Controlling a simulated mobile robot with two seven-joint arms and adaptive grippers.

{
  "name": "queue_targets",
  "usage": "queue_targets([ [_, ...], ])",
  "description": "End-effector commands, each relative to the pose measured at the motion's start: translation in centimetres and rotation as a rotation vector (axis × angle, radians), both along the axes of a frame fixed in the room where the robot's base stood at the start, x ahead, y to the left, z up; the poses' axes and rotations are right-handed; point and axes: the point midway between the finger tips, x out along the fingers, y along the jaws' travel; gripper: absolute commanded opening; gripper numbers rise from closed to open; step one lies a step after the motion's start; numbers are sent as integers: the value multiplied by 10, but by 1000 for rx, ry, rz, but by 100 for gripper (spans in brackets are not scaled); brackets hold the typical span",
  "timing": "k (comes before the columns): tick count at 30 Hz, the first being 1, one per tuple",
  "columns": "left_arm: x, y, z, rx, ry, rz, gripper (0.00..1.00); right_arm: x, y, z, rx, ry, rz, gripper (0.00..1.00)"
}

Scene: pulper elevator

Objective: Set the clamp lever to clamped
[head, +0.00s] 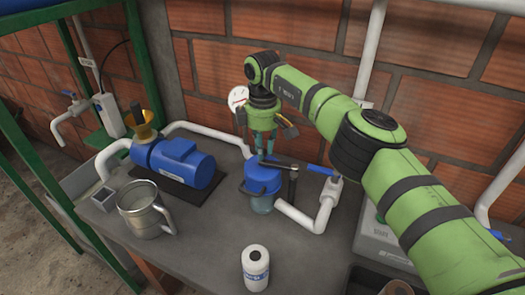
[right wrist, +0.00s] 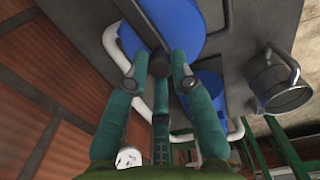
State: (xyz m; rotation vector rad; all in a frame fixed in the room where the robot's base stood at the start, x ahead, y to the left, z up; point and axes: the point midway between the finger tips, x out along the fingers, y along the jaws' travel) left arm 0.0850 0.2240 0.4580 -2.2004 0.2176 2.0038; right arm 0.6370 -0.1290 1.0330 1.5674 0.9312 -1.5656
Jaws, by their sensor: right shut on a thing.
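The blue-topped housing (head: 262,178) stands on the grey bench, with a clear bowl below its cap. A dark lever (head: 280,163), which looks like the clamp lever, lies across its top, pointing right. My right gripper (head: 264,150) reaches down from above, its teal fingers at the lever's left end. In the right wrist view the fingers of my right gripper (right wrist: 160,62) close around a dark knob-like part over the blue cap (right wrist: 180,20). The fingers partly hide that part, so the lever's exact setting is hard to tell. My left gripper is out of view.
A blue motor pump (head: 175,162) and a metal jug (head: 146,210) stand to the left. A blue-handled valve (head: 321,170) on white pipe is close on the right. A white bottle (head: 256,268) stands in front. A dial gauge (head: 238,97) is behind. The front bench is mostly clear.

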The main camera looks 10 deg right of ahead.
Motion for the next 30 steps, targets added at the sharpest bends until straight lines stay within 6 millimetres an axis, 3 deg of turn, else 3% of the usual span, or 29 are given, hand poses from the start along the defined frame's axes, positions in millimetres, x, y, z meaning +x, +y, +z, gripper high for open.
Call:
queue_targets([
  [10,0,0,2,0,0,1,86,6,-4,1,-2,-2,-147,0],
  [27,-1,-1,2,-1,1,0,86,8,-6,1,-2,-3,-176,0],
  [28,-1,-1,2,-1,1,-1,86,8,-6,1,-2,-3,-176,32],
  [29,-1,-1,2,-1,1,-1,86,8,-6,1,-2,-3,-176,44],
  [30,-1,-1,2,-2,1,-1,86,8,-5,1,-2,-3,-176,48],
])
